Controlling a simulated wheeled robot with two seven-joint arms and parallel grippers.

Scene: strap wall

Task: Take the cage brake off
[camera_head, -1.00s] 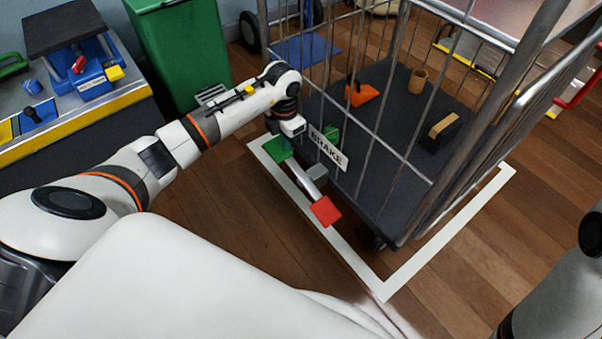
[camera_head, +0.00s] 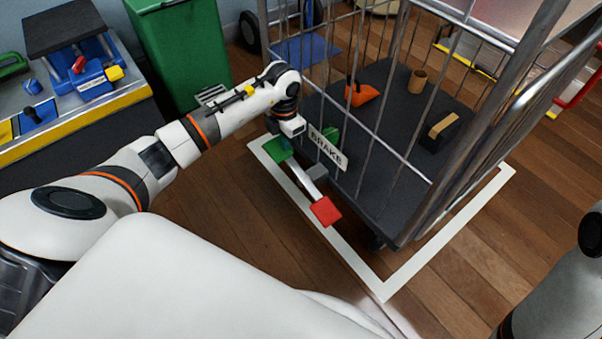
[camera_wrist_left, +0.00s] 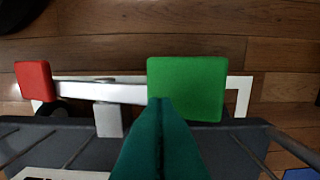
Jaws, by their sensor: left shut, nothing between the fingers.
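The cage brake is a pale bar with a green pedal (camera_head: 276,148) at one end and a red pedal (camera_head: 325,211) at the other, low at the roll cage's near side. A BRAKE label (camera_head: 328,147) is above it. In the left wrist view the green pedal (camera_wrist_left: 187,85) is central and the red pedal (camera_wrist_left: 34,81) is at left. My left gripper (camera_wrist_left: 160,100) is shut and empty, its tips overlapping the green pedal's lower-left edge. I cannot tell whether they touch. In the head view its fingers are mostly hidden. My right gripper is out of view.
The cage's wire bars (camera_head: 372,140) rise right beside my left wrist. A white floor outline (camera_head: 360,270) surrounds the cage. An orange item (camera_head: 361,94), a brown cup (camera_head: 417,80) and a dark block (camera_head: 440,131) sit on the cage floor. A green bin (camera_head: 175,55) stands behind my left arm.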

